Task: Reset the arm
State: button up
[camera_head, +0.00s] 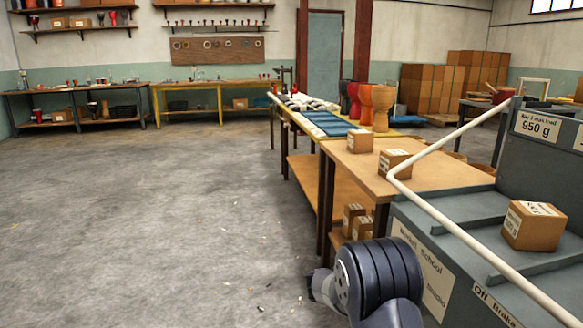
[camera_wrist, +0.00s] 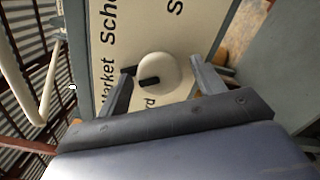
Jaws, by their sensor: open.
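My arm (camera_head: 380,280) shows at the lower middle of the head view, in front of the grey cart with the "Market School" sign (camera_head: 422,262). My gripper (camera_wrist: 162,68) is open in the wrist view, its two fingers apart. A round cream knob (camera_wrist: 172,72) with a dark slot shows between the fingers, in front of the sign (camera_wrist: 107,28). The fingers do not visibly touch the knob; the distance in depth is unclear. In the head view the knob is not visible. Nothing is seen held.
A carton (camera_head: 533,226) rests on the cart. A wooden table (camera_head: 440,178) with small boxes stands behind it, then a bench with goblet drums (camera_head: 383,105). The floor (camera_head: 150,220) to the left is open.

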jog(key=s+a+p, duration=0.2)
jog(key=a+p, duration=0.1)
jog(key=a, duration=0.7)
jog(key=d+b, duration=0.1)
jog(key=d, duration=0.2)
jog(key=w+d+b, duration=0.1)
jog(key=d, duration=0.3)
jog(key=w+d+b, duration=0.1)
jog(key=d, duration=0.2)
jog(key=shift+d+f+b, duration=0.15)
jog(key=shift+d+b, duration=0.1)
jog(key=shift+b, duration=0.05)
jog(key=s+a+n+p, duration=0.2)
jog(key=a+n+p, duration=0.9)
jog(key=shift+n, duration=0.4)
jog(key=shift+s, duration=0.2)
